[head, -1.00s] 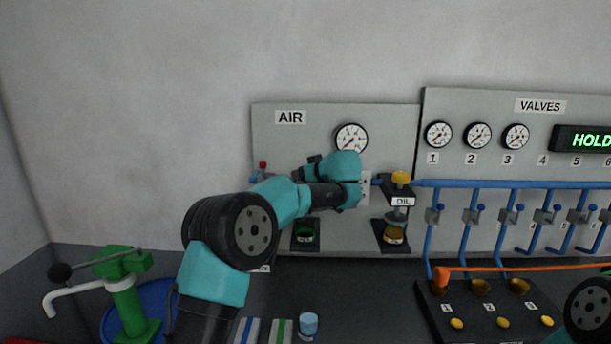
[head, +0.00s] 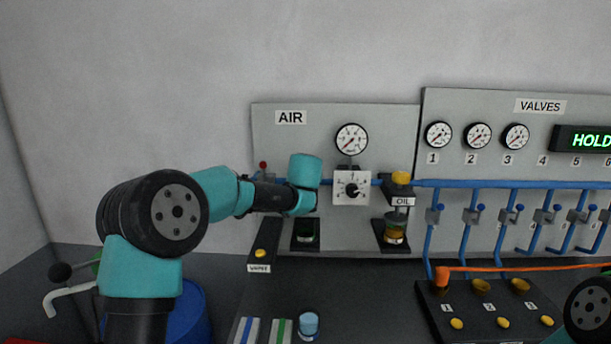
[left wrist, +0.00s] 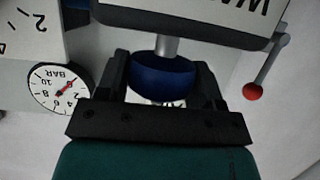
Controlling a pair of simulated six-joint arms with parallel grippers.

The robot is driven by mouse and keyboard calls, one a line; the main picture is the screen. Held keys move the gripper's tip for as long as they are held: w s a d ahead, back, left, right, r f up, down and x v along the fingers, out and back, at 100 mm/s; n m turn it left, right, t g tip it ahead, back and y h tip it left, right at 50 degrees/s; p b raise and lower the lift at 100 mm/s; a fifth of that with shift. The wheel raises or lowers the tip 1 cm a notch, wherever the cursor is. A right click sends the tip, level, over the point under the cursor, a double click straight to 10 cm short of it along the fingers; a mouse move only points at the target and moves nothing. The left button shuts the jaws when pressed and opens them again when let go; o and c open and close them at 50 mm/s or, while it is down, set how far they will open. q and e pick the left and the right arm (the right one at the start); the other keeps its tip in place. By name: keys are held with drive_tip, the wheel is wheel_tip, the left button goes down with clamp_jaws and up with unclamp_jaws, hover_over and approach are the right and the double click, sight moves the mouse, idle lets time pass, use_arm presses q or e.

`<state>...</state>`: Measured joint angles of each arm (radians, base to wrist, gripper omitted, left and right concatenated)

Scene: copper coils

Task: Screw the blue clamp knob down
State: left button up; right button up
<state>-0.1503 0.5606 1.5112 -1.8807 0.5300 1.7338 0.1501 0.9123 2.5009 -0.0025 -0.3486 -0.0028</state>
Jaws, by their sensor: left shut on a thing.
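The blue knob (left wrist: 160,82), round and bowl-shaped on a pale metal stem, shows in the left wrist view below a lettered grey plate (left wrist: 190,14). My left gripper (left wrist: 163,66) has one black finger on each side of it and is shut on it. In the head view my left gripper and wrist (head: 302,190) are in front of the AIR panel (head: 335,118), left of the white dial. The knob is hidden there behind my arm. My right gripper is out of view; only part of my right arm (head: 590,308) shows at the lower right.
A pressure gauge (head: 351,139) and a white dial plate (head: 352,188) are right of my wrist. The OIL unit (head: 396,212) stands farther right, beside the VALVES panel (head: 540,106). A red-tipped lever (left wrist: 253,91) is near the gripper. A glass cup (head: 308,323) and blue drum (head: 185,312) stand below.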

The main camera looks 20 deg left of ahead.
use_arm(q)
drive_tip(key=shift+w+a+r+m+h, duration=0.1)
drive_tip(key=shift+r+m+h, duration=0.05)
drive_tip(key=shift+m+h, duration=1.05)
drive_tip(key=shift+r+m+h, duration=0.15)
drive_tip(key=shift+m+h, duration=0.85)
drive_tip(key=shift+h, duration=0.4)
drive_tip(key=shift+f+m+h, duration=0.2)
drive_tip(key=shift+m+h, duration=0.1)
drive_tip(key=shift+h, duration=0.1)
drive_tip(key=o, duration=0.9)
drive_tip(key=shift+f, duration=0.1)
